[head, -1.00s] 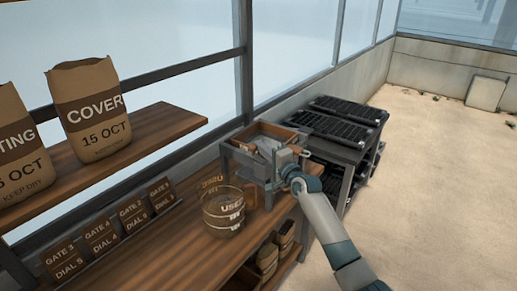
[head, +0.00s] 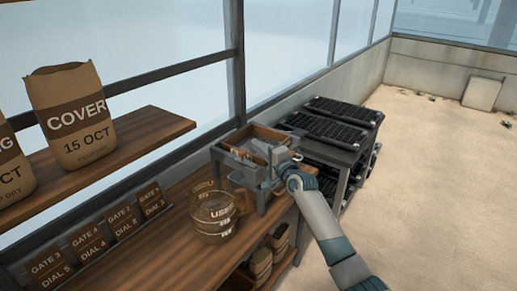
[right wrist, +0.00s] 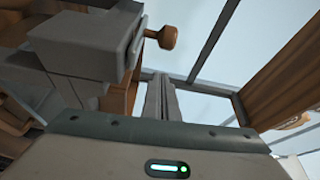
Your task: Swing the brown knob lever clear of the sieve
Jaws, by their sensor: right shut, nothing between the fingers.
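The brown knob (right wrist: 168,38) shows in the right wrist view, on a short stem at the side of a grey metal block (right wrist: 85,50). My right gripper (right wrist: 160,88) is shut and empty, below the knob in that picture, with a visible gap between them. In the head view my right gripper (head: 270,183) is at the right front side of the grey seeder, by its open wood-rimmed box (head: 262,129). I cannot tell the sieve apart surely from the other parts inside. My arm hides part of the seeder. My left gripper is not in view.
A clear container marked USED (head: 213,222) stands on the wooden bench (head: 165,255) in front of the seeder. Gate and dial cards (head: 95,240) line the bench's back. A COVER bag (head: 70,110) stands on the shelf. Black trays (head: 325,130) are behind the seeder.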

